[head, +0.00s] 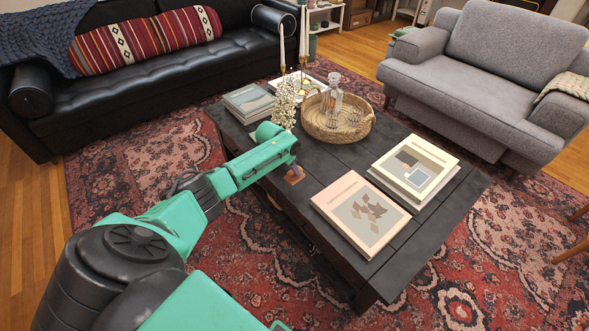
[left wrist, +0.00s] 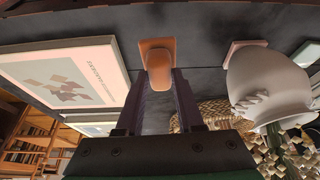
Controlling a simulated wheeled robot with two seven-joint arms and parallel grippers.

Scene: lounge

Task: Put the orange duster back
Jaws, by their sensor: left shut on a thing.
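The orange duster (left wrist: 157,62) shows in the left wrist view as a small orange block with a rounded end, at the tips of my left gripper's dark fingers. My left gripper (left wrist: 168,88) is shut on it. In the head view my left gripper (head: 292,167) is over the near left edge of the black coffee table (head: 408,243), and a small orange-brown part of the duster (head: 295,175) shows below it. I cannot tell whether the duster touches the table top. My right gripper is not in view.
A pale vase (left wrist: 268,88) stands close to the right of the duster in the left wrist view. A pink-covered book (head: 360,212), a cream book (head: 414,168), a woven tray (head: 352,130) with a glass decanter, and grey books (head: 249,102) occupy the table. A dark strip lies bare between books and gripper.

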